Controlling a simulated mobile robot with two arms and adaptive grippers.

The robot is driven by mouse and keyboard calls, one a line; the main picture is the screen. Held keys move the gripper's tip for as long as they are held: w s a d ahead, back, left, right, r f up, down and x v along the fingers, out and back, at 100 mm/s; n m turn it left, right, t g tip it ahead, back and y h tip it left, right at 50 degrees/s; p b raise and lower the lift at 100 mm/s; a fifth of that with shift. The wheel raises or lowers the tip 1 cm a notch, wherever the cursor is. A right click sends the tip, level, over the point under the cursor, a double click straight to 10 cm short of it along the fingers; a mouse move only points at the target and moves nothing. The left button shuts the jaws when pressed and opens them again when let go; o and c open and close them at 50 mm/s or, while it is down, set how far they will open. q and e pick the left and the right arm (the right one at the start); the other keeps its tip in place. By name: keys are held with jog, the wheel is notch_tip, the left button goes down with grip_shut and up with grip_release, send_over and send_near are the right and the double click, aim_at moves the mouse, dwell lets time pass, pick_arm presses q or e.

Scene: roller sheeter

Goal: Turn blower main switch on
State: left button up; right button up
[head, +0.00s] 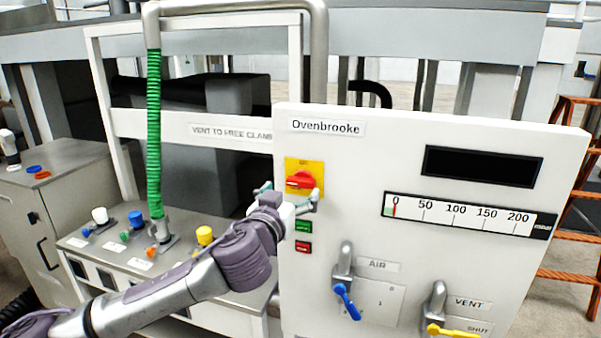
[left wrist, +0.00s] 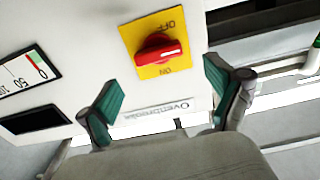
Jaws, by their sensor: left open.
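The blower main switch is a red rotary knob (head: 300,181) on a yellow plate (head: 318,166), at the upper left of the white Ovenbrooke panel. In the left wrist view the knob (left wrist: 160,51) appears upside down, with OFF above it and ON below it on the plate. Its red grip lies roughly crosswise between the two words. My left gripper (head: 289,194) is open and empty, just below and in front of the switch. In the left wrist view its green-padded fingers (left wrist: 161,92) are spread wide, apart from the knob. My right gripper is in neither view.
Green and red buttons (head: 303,227) sit below the switch, near my left gripper. The blue AIR valve handle (head: 346,301) and yellow VENT handle (head: 452,331) stick out lower down. A green hose (head: 154,130) and a bench with coloured fittings stand at left.

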aim_at(299, 182)
pick_arm(q)
jog(key=p+x, duration=0.2)
jog(key=x, duration=0.4)
jog(key=shift+w+d, duration=0.1)
jog(key=shift+w, duration=0.15)
jog(key=shift+c, duration=0.4)
jog(key=c, duration=1.1)
